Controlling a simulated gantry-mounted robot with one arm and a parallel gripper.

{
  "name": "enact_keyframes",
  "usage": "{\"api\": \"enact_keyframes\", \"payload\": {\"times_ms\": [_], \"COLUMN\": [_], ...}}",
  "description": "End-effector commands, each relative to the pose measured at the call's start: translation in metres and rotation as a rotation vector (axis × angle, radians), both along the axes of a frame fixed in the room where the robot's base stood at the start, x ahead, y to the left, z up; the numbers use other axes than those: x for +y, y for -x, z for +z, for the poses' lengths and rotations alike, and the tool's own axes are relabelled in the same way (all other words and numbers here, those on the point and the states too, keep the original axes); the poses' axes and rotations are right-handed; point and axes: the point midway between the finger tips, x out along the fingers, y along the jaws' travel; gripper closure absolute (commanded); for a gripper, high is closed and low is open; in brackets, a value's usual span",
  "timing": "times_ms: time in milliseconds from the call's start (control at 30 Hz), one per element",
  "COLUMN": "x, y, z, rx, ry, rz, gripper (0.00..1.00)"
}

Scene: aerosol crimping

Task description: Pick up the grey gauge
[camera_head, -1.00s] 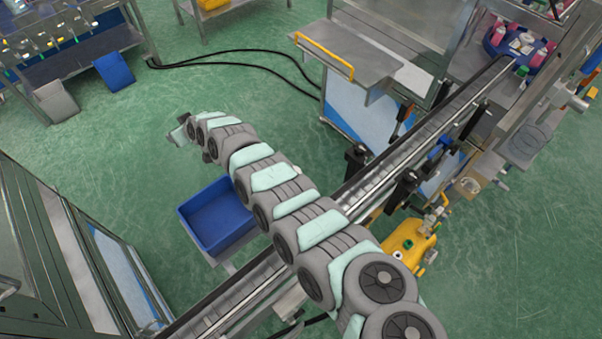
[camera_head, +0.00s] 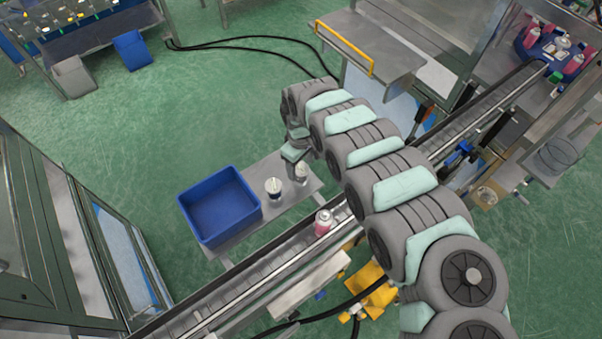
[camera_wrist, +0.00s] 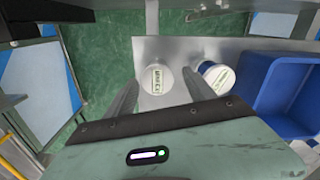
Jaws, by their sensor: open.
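Two small round gauges stand on a steel shelf beside the blue bin. The one farther from the bin has a pale grey-white top with a printed label; I take it as the grey gauge (camera_head: 301,172), and it also shows in the wrist view (camera_wrist: 158,85). The other gauge (camera_head: 273,188), nearer the bin, has a white labelled top and a dark blue side in the wrist view (camera_wrist: 217,77). My gripper (camera_wrist: 160,80) is open and empty, its fingers on either side of the grey gauge in the wrist picture. The gap in height is hard to judge.
The blue bin (camera_head: 203,231) stands at the shelf's left end. A conveyor (camera_head: 262,275) runs diagonally past the shelf, with a pink and white can (camera_head: 323,221) on it. The steel shelf (camera_head: 247,234) is narrow, with open green floor behind.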

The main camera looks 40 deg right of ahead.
Motion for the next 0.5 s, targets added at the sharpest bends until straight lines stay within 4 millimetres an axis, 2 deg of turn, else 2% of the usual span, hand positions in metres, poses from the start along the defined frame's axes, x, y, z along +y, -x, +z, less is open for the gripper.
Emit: {"api": "enact_keyframes", "payload": {"times_ms": [233,500], "x": [-0.001,-0.003], "y": [-0.001,-0.002], "z": [-0.012,-0.042], "rx": [-0.001,-0.002], "ry": [0.0,-0.002], "rz": [0.0,0.001], "gripper": [0.37,0.37]}}
